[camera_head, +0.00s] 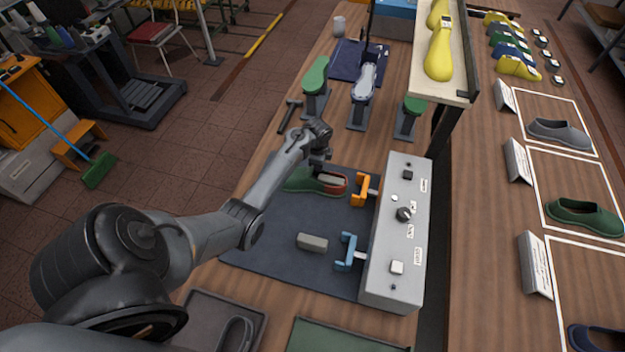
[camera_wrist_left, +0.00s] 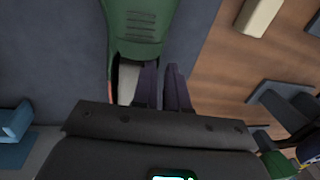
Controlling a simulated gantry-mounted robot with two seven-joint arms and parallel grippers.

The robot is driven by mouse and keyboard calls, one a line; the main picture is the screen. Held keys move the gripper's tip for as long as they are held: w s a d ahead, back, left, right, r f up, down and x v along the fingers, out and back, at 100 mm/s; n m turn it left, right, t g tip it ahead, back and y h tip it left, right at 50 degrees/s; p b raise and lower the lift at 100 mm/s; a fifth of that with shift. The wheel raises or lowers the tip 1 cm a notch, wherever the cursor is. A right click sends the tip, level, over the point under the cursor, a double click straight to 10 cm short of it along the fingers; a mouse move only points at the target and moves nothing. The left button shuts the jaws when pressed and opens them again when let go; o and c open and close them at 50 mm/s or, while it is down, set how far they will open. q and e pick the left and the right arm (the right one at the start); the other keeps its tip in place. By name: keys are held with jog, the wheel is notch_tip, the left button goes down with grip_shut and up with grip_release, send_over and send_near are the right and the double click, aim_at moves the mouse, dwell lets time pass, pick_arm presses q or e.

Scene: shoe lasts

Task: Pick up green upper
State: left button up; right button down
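The green upper (camera_head: 298,181) lies on the dark blue mat (camera_head: 290,235), its red-lined opening facing right, towards the orange clamp (camera_head: 361,190). In the left wrist view the upper (camera_wrist_left: 140,25) shows at the top, partly cut off, its opening near my fingers. My left gripper (camera_head: 319,158) is low over the upper in the head view. In the left wrist view its two dark fingers (camera_wrist_left: 164,88) are close together beside the opening. Whether the upper's edge is between them is hidden. My right gripper is not in view.
A grey control box (camera_head: 398,240) with orange and blue clamps (camera_head: 348,252) stands right of the mat. A grey block (camera_head: 312,242) lies on the mat. A hammer (camera_head: 289,115) and shoe lasts on stands (camera_head: 315,75) are behind. Another green shoe (camera_head: 584,217) is on the right table.

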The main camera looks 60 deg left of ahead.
pick_arm(q)
jog(key=shift+w+a+f, duration=0.15)
jog(key=shift+f, duration=1)
jog(key=shift+c, duration=0.3)
grip_shut()
jog(key=shift+r, duration=0.2)
